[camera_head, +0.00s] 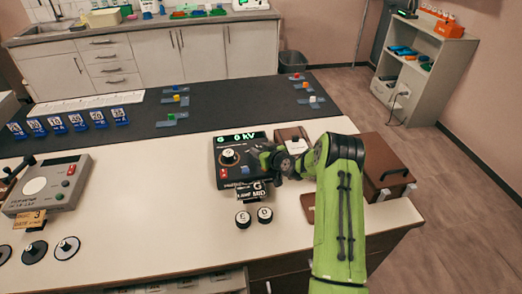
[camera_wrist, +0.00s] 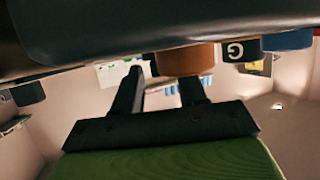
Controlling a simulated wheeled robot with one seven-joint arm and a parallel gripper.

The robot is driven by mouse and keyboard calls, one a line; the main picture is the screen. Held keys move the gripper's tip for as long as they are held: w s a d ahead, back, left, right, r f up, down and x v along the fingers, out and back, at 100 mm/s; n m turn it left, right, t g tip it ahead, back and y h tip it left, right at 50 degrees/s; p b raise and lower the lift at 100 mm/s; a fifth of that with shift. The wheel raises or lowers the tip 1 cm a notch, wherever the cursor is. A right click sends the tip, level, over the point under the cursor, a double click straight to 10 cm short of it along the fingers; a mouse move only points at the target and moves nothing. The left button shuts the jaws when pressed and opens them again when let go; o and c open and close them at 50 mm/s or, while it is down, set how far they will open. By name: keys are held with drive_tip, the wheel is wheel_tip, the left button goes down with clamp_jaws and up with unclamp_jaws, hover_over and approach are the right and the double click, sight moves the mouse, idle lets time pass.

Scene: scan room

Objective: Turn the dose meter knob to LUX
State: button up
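A dark device (camera_head: 222,172) with a lit kV display (camera_head: 242,137) stands on the white counter. A round knob (camera_head: 229,156) with a pale top is on its face, left of my gripper. Its pointer setting and the word LUX are too small to read, and I cannot tell whether this is the dose meter. My gripper (camera_head: 262,153) is at the device's right side. In the wrist view my gripper (camera_wrist: 161,79) has its two fingers apart. A brown cylinder (camera_wrist: 187,60) shows near the right fingertip; I cannot tell whether they touch. A dark block marked G (camera_wrist: 240,50) is beside it.
A grey instrument (camera_head: 50,183) with a white disc stands at the left. Two small round knobs (camera_head: 254,217) lie on the counter in front of the device. A brown lidded box (camera_head: 385,165) is right of my arm. Blue cards (camera_head: 70,124) stand at the back left.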

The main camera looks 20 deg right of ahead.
drive_tip(key=c, duration=0.6)
drive_tip(key=shift+a+m+h, duration=0.1)
drive_tip(key=shift+m+h, duration=0.6)
drive_tip(key=shift+h, duration=0.1)
drive_tip(key=o, duration=0.7)
drive_tip(key=b+v, duration=0.2)
drive_tip(key=v, duration=1.3)
drive_tip(key=shift+s, duration=0.45)
